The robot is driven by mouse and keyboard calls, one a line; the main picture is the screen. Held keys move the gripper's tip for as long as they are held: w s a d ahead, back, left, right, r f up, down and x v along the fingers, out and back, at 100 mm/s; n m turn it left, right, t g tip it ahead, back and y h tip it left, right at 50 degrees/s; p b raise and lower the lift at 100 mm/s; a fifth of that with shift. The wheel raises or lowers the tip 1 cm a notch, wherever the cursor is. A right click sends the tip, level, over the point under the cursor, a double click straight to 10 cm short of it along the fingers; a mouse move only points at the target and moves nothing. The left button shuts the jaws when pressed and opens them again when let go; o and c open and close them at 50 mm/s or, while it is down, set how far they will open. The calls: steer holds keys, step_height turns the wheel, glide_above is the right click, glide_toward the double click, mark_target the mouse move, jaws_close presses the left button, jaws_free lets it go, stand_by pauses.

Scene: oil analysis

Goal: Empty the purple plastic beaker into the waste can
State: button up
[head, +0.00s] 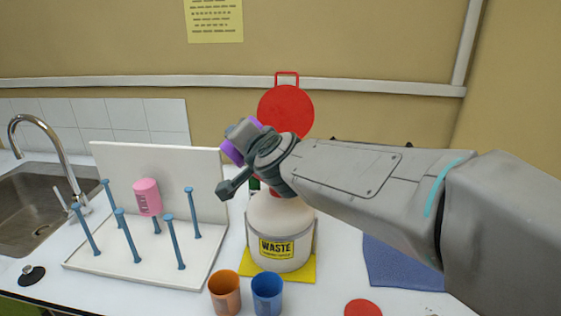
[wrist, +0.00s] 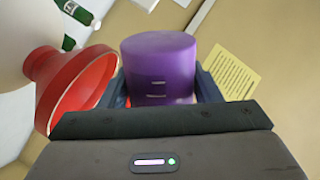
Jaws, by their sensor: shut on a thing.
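The purple beaker (wrist: 160,62) is between the fingers of my gripper (wrist: 160,85), which is shut on it. In the head view a bit of the purple beaker (head: 232,153) shows beside my gripper (head: 240,140), and my wrist hides the rest. The beaker looks tipped over; I cannot see into its mouth. The waste can (head: 280,242) is a white container with a yellow WASTE label, below my gripper. A red funnel (wrist: 72,88) sits on it, left of the beaker in the wrist view. The red lid (head: 286,111) stands up behind.
A drying rack (head: 215,170) with blue pegs holds a pink beaker (head: 147,197) at left. An orange beaker (head: 225,291) and a blue beaker (head: 267,292) stand in front of the can. A sink (head: 40,195) is at far left. A blue mat (head: 395,266) lies at right.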

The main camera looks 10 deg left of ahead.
steer(key=shift+f+m, duration=0.3)
steer(key=shift+m, duration=0.1)
steer(key=shift+r+g+y, duration=0.2)
steer(key=shift+g+y, duration=0.1)
steer(key=shift+w+r+m, duration=0.1)
steer(key=shift+r+m, duration=0.2)
steer(key=shift+m, duration=0.3)
steer(key=shift+w+d+r+m+g+p, duration=0.25)
steer(key=shift+w+d+m+g+p, duration=0.05)
steer(key=shift+w+d+m+g, duration=0.25)
steer(key=shift+w+d+r, duration=0.1)
steer(key=shift+d, duration=0.05)
steer(key=shift+d+f+m+y+b, duration=0.1)
steer(key=shift+f+m+y+b, duration=0.35)
steer(key=shift+m, duration=0.3)
stand_by(0.3)
steer(key=shift+w+d+r+m+g+y, duration=0.25)
steer(key=shift+r+m+g, duration=0.1)
steer(key=shift+m, duration=0.15)
stand_by(0.4)
